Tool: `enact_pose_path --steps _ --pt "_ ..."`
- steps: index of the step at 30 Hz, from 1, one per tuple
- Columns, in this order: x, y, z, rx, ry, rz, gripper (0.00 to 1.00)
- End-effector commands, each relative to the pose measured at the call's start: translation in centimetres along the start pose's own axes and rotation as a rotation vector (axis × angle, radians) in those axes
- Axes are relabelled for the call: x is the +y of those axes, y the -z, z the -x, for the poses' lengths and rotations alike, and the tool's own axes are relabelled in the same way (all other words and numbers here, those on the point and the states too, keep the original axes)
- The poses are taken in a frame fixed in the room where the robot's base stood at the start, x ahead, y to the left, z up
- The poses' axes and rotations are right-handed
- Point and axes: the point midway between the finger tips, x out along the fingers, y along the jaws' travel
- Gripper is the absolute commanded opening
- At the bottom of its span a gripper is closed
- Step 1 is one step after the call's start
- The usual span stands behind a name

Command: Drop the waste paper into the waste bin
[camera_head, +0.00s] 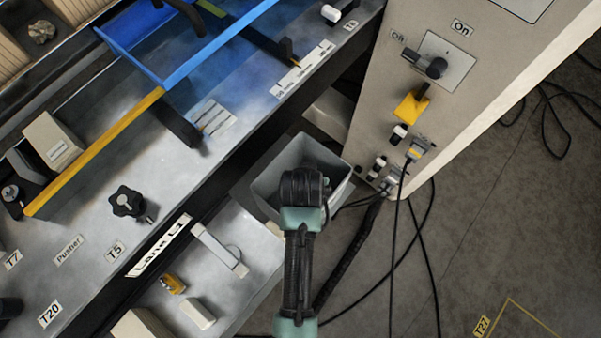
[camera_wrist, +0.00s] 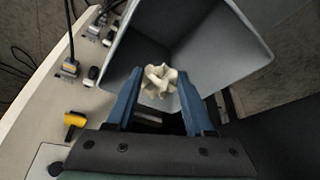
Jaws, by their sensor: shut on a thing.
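The waste paper (camera_wrist: 159,81) is a small crumpled cream-white ball in the wrist view. My gripper (camera_wrist: 160,88) is shut on it, with a blue finger on either side. The waste bin (camera_wrist: 225,62) is a grey open-topped box behind and around the paper in the wrist view. In the head view the bin (camera_head: 269,178) stands on the floor between the machine bench and the cabinet. My gripper is over the bin's opening there; my wrist hides its fingers and the paper. I cannot tell the paper's height relative to the rim.
A light cabinet (camera_head: 470,55) with switches and plugged cables stands right of the bin. The metal bench (camera_head: 190,100) with a blue guide is on the left. Black cables (camera_head: 415,240) hang and lie by the bin. Another crumpled paper (camera_head: 41,32) lies at the top left. Floor at right is mostly clear.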

Motion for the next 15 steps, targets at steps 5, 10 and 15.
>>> enact_pose_path --steps 5,10,15 --pt "0.0 -0.16 -0.38 0.0 0.0 0.0 0.02" --pt "0.0 -0.13 -0.3 0.0 0.0 0.0 0.56" --pt "0.0 -0.13 -0.31 0.0 0.0 0.0 0.87"
